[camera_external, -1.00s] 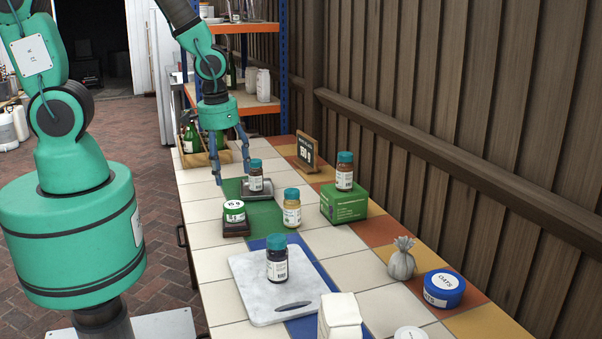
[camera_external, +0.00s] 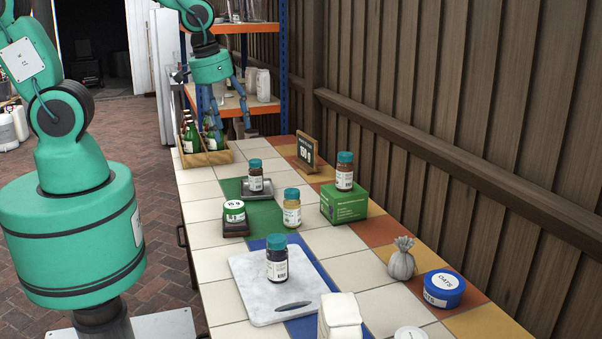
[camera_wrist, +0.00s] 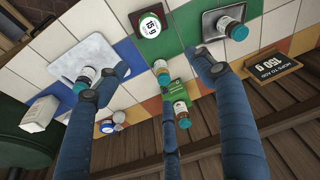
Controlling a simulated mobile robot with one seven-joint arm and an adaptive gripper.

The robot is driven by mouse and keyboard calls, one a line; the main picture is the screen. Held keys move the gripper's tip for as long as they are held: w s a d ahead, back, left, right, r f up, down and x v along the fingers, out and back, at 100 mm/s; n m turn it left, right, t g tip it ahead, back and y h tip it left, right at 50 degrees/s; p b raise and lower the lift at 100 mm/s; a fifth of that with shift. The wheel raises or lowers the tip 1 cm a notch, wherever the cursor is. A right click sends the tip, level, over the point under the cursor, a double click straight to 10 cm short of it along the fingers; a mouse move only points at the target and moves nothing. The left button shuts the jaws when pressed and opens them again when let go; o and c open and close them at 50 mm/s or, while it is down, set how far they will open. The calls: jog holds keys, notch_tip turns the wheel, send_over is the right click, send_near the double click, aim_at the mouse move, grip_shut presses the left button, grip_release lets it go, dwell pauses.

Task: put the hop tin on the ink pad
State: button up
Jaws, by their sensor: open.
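The hop tin, taken to be the small round white-and-green tin (camera_external: 234,208) marked 15 g, sits on a dark square pad (camera_external: 236,229), which looks like the ink pad. Both are at the left side of the table and also show at the top of the wrist view, the tin (camera_wrist: 150,24) flat within the outline of the pad (camera_wrist: 138,37). My gripper (camera_external: 233,128) is open and empty, raised beyond the tin near the far end of the table. Its spread fingers frame the wrist view and touch nothing I can make out.
A jar stands on a metal tray (camera_external: 262,194) behind the tin, and a yellowish jar (camera_external: 292,210) to its right. Another jar stands on a green box (camera_external: 343,206). A bottle crate (camera_external: 205,157) and a small sign (camera_external: 307,152) stand near my gripper. A marble board (camera_external: 250,290) holds a dark jar.

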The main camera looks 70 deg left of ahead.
jog(key=s+r+m+t, duration=0.1)
jog(key=s+r, duration=0.4)
jog(key=r, duration=0.5)
jog(key=s+r+m+t, duration=0.2)
jog(key=s+r, duration=0.2)
jog(key=r, duration=0.7)
jog(key=shift+s+d+r+h, duration=0.25)
jog(key=shift+s+r+h, duration=0.05)
jog(key=shift+s, duration=0.05)
jog(key=shift+o, duration=0.5)
